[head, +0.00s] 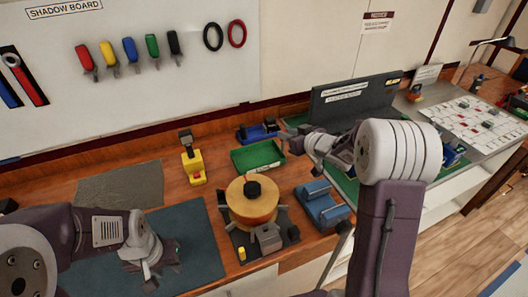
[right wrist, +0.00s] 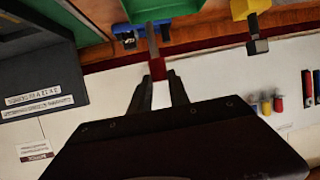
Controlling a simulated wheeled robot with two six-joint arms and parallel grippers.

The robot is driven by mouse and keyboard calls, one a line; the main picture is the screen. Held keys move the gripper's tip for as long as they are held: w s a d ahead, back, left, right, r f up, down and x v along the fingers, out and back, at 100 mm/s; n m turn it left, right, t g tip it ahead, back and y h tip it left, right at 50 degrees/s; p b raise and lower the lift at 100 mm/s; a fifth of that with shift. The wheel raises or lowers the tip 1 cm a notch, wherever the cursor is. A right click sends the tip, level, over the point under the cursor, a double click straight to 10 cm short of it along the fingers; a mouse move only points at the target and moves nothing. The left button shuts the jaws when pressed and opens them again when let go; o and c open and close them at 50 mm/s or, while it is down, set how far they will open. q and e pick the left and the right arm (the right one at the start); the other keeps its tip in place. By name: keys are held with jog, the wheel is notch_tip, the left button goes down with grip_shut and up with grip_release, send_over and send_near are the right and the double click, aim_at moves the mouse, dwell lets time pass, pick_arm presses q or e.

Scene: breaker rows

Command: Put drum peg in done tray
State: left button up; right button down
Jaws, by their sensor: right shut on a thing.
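My right gripper (head: 285,138) is above the back of the bench, by the far right corner of a shallow green tray (head: 259,157). In the right wrist view its fingers (right wrist: 158,88) are shut on a slim peg (right wrist: 157,70) with a red band and a grey end. The peg sticks out beyond the fingertips, and the green tray (right wrist: 158,9) shows past it. No tray label is readable. A yellow-orange drum (head: 251,205) with a black knob stands on a dark plate. My left gripper (head: 163,268) is low over the dark mat, its fingers apart and empty.
A blue fixture (head: 322,206) stands right of the drum, a yellow clamp (head: 193,163) to its left. A blue device (head: 257,132) sits behind the tray. A dark upright panel (head: 352,103) stands to the right. The grey mat (head: 120,185) is clear.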

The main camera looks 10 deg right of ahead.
pick_arm(q)
jog(key=shift+s+a+f+b, duration=0.25)
jog(key=shift+s+f+b, duration=0.15)
jog(key=shift+s, duration=0.1)
jog(key=shift+w+d+f, duration=0.15)
jog(key=shift+w+f, duration=0.05)
jog(key=shift+w, duration=0.35)
jog(key=shift+s, duration=0.3)
jog(key=shift+w+f+b, duration=0.1)
jog(key=shift+f+b, duration=0.05)
jog(key=shift+b, duration=0.15)
pick_arm(e)
jog(key=w+a+f, duration=0.2)
jog(key=w+f, duration=0.1)
jog(key=w+a+f, duration=0.2)
jog(key=a+f, duration=0.1)
jog(key=f, duration=0.1)
jog(key=w+a+f, duration=0.2)
jog(key=w+f, duration=0.1)
jog(key=f, duration=0.1)
jog(key=shift+w+a, duration=0.3)
jog(key=shift+w, duration=0.05)
jog(key=shift+r, duration=0.1)
pick_arm(q)
jog(key=shift+f, duration=0.2)
pick_arm(e)
jog(key=shift+s+f, duration=0.15)
jog(key=shift+f, duration=0.05)
